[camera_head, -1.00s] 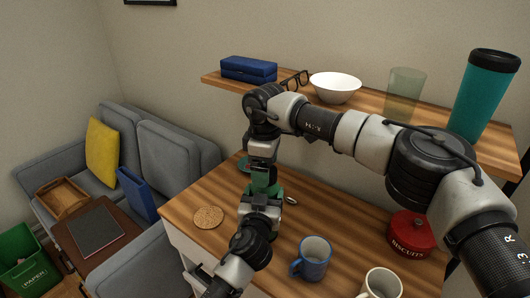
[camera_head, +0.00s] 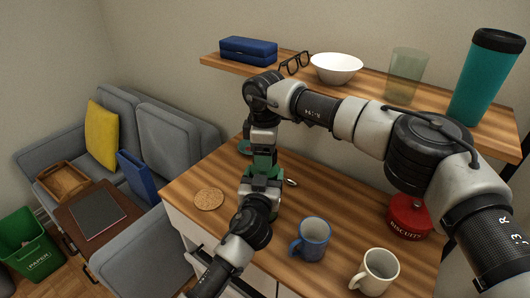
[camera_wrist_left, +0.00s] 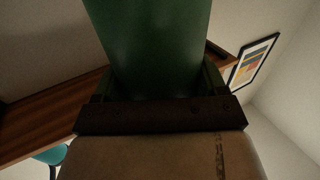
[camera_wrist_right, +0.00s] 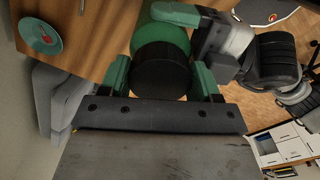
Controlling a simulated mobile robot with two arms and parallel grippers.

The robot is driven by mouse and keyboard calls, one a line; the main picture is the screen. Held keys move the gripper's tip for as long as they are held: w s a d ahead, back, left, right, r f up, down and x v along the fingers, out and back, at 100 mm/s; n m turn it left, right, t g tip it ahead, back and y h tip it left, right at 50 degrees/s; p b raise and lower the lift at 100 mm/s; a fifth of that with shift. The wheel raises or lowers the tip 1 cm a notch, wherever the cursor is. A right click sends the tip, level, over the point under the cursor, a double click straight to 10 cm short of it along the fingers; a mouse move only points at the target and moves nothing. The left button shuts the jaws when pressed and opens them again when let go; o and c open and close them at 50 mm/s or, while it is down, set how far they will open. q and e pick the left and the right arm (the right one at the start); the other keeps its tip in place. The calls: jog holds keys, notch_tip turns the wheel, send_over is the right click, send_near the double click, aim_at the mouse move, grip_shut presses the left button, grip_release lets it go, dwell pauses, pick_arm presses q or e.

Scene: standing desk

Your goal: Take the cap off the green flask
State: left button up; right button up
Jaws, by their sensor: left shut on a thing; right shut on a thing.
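The green flask (camera_wrist_right: 158,42) is held between my two grippers above the desk. In the head view only a little green shows between them, and my fingers hide most of it. My right gripper (camera_head: 264,150) comes from above and is shut on the flask's black cap (camera_wrist_right: 161,76), whose round top faces the right wrist camera. My left gripper (camera_head: 261,176) comes from below and is shut on the flask's green body, which fills the upper middle of the left wrist view (camera_wrist_left: 150,45). Whether the cap is seated or loosened cannot be told.
A cork coaster (camera_head: 209,199), blue mug (camera_head: 313,241), cream mug (camera_head: 379,272) and red biscuit tin (camera_head: 408,218) stand on the desk (camera_head: 345,207). The shelf above holds a blue box (camera_head: 248,50), glasses (camera_head: 295,63), white bowl (camera_head: 336,67), clear green cup (camera_head: 405,75) and teal tumbler (camera_head: 486,80).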

jog(key=n, duration=0.8)
jog(key=shift+n, duration=0.3)
jog(key=n, duration=1.2)
jog(key=shift+r+n, duration=0.1)
jog(key=shift+n, duration=0.3)
jog(key=n, duration=0.8)
jog(key=shift+n, duration=0.3)
jog(key=n, duration=1)
jog(key=shift+n, duration=0.4)
jog(key=n, duration=1.2)
jog(key=shift+r, duration=0.1)
jog(key=shift+r, duration=0.15)
